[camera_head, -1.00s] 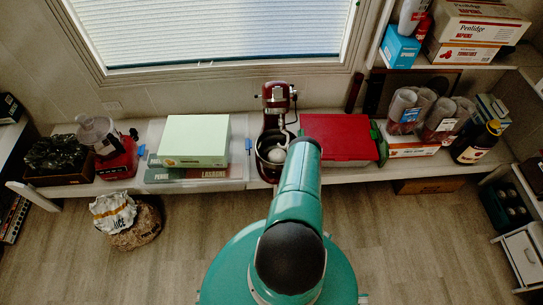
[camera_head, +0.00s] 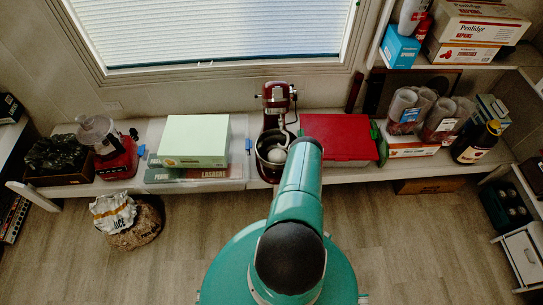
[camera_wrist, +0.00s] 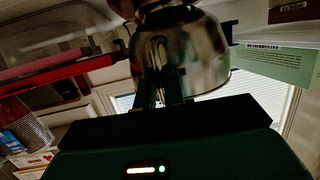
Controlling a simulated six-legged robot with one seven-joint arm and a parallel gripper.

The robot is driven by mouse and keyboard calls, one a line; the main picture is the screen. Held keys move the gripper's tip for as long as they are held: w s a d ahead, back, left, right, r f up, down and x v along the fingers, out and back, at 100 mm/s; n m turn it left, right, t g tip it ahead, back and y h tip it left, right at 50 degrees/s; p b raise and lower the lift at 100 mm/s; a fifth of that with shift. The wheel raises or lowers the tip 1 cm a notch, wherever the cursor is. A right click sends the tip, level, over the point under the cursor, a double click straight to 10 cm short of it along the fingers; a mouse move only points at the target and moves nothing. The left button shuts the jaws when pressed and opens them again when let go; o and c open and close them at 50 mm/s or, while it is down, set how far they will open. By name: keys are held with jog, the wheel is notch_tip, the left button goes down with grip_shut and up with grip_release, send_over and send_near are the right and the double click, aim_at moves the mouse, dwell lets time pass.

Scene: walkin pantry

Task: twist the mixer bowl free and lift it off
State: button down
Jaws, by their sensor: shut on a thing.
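The red stand mixer (camera_head: 277,98) stands on the shelf below the window. Its shiny metal bowl (camera_head: 264,147) sits beneath the mixer head, partly hidden behind my arm. In the wrist view the bowl (camera_wrist: 205,58) fills the upper middle, close in front of my gripper (camera_wrist: 160,88). The fingers are shut on the bowl's handle at its near side. In the head view my arm hides the gripper and this handle. I cannot tell from these frames whether the bowl is turned in its seat.
A pale green box (camera_head: 195,138) stands left of the mixer, and a red-lidded container (camera_head: 338,137) stands close on its right. Clear cups (camera_head: 405,108) and a dark bottle (camera_head: 475,142) are farther right. A sack (camera_head: 125,220) sits on the otherwise open floor at left.

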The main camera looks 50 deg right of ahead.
jog(key=shift+s+d, duration=0.1)
jog(key=shift+d, duration=0.1)
jog(key=shift+s+d, duration=0.3)
jog(key=shift+d, duration=0.25)
jog(key=c, duration=1.4)
grip_release()
jog(key=shift+c, duration=0.2)
jog(key=v, duration=1.4)
jog(key=shift+s, duration=0.1)
